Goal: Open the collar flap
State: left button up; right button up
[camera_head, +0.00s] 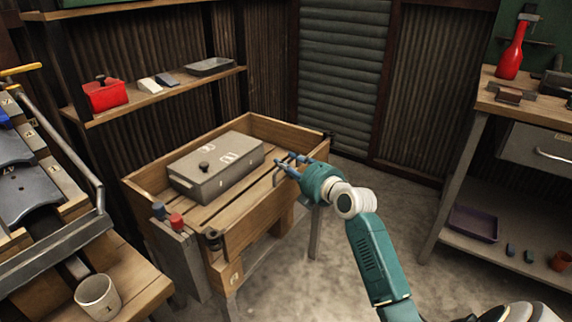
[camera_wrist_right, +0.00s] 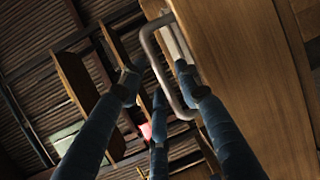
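I cannot make out for certain which part is the collar flap. A wooden crate (camera_head: 262,212) stands in the middle of the head view, with a grey lidded box (camera_head: 217,168) inside it. My right gripper (camera_head: 284,166) is at the crate's right side, its blue fingers pointing left. In the wrist view a grey U-shaped handle (camera_wrist_right: 158,68) stands out from a wooden panel (camera_wrist_right: 245,70). The three fingers of my right gripper (camera_wrist_right: 157,84) are spread around the handle, with gaps between them. Whether any finger touches it is unclear. My left gripper is not in view.
Red and blue-grey knobs (camera_head: 176,220) sit at the crate's near left corner. A shelf (camera_head: 160,97) with a red box (camera_head: 105,95) is behind. A white cup (camera_head: 97,297) stands at the lower left. A workbench (camera_head: 520,103) is at right, with open floor between.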

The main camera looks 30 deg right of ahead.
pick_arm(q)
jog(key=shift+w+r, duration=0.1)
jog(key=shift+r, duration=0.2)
pick_arm(e)
jog(key=shift+w+f, duration=0.15)
jog(key=shift+w, duration=0.7)
grip_shut()
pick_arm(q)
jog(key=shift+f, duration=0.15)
pick_arm(e)
jog(key=shift+a+f, duration=0.1)
